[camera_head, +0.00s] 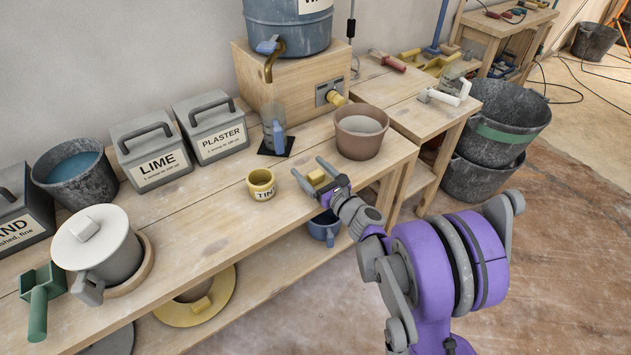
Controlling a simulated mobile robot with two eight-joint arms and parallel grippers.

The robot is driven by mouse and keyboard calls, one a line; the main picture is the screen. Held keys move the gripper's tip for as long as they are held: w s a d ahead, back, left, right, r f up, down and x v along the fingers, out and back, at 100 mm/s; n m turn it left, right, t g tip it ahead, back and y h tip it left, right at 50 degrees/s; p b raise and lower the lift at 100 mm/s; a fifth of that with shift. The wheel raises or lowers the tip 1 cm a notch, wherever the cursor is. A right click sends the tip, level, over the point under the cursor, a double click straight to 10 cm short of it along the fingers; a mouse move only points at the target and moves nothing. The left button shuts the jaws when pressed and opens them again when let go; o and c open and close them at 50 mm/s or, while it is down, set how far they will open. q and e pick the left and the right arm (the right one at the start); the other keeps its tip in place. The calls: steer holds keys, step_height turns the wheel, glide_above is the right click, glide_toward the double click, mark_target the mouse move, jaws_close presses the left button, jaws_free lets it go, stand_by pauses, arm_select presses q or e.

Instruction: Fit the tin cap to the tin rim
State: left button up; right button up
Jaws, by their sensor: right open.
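The tin (261,185) is a small yellow pot with a "TIN" label, upright on the bench near its front edge, with its top open. A small yellow piece (316,178), which looks like the tin cap with its knob, is to the right of the tin. My right gripper (313,173) is open, its two grey fingers on either side of the yellow piece. Whether the fingers touch it cannot be told, and the gripper hides part of it. My left gripper is not in view.
A brown pot (361,139) stands right of the gripper, and a glass (274,128) on a black mat behind the tin. A white lidded pot (96,240) and a green scoop (40,297) are at left. A blue mug (324,229) is on the lower shelf.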

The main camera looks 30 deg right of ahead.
steer(key=shift+w, duration=0.4)
steer(key=shift+c, duration=0.3)
jaws_close()
step_height(320, 180, up, 10)
steer(key=p, duration=0.3)
